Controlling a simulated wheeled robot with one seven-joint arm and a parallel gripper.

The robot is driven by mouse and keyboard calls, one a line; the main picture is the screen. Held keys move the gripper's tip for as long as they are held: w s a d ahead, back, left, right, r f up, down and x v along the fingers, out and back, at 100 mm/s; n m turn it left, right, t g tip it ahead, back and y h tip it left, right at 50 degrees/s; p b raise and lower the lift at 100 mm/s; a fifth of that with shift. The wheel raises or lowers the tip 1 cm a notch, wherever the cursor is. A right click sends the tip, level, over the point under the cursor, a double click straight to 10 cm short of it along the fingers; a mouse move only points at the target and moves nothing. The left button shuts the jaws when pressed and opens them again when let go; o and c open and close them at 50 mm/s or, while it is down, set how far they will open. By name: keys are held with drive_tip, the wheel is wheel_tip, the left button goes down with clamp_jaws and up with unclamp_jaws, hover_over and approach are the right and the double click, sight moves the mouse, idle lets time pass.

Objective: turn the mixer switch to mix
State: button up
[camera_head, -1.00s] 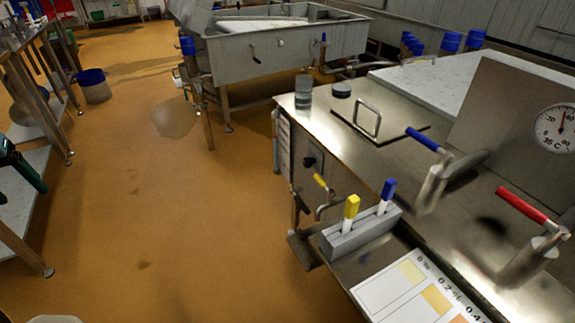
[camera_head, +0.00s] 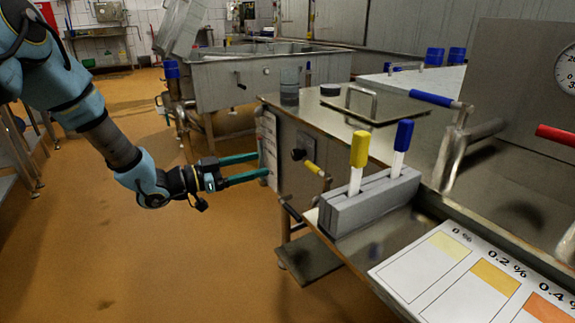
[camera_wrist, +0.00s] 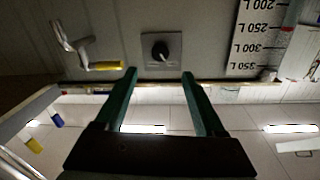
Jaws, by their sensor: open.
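The mixer switch is a black round knob on a square grey plate. It sits on the front panel of the steel vat and shows in the head view (camera_head: 298,154) and in the wrist view (camera_wrist: 161,50). Its setting and labels are too small to read. My gripper (camera_head: 264,165) reaches in from the left with its two green fingers apart and empty. In the wrist view the fingertips (camera_wrist: 159,75) lie either side of the knob's line, pointing at the panel. They look short of the knob, not touching it.
A yellow-handled tap (camera_wrist: 100,66) sticks out beside the switch. A litre scale (camera_wrist: 262,38) is on the panel's other side. A grey holder (camera_head: 370,203) with a yellow-capped and a blue-capped stick stands on the near ledge. The orange floor (camera_head: 190,260) is open to the left.

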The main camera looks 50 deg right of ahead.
sight(293, 156)
drive_tip(key=x, duration=1)
drive_tip(key=shift+c, duration=0.3)
drive_tip(key=shift+a, duration=0.1)
clamp_jaws()
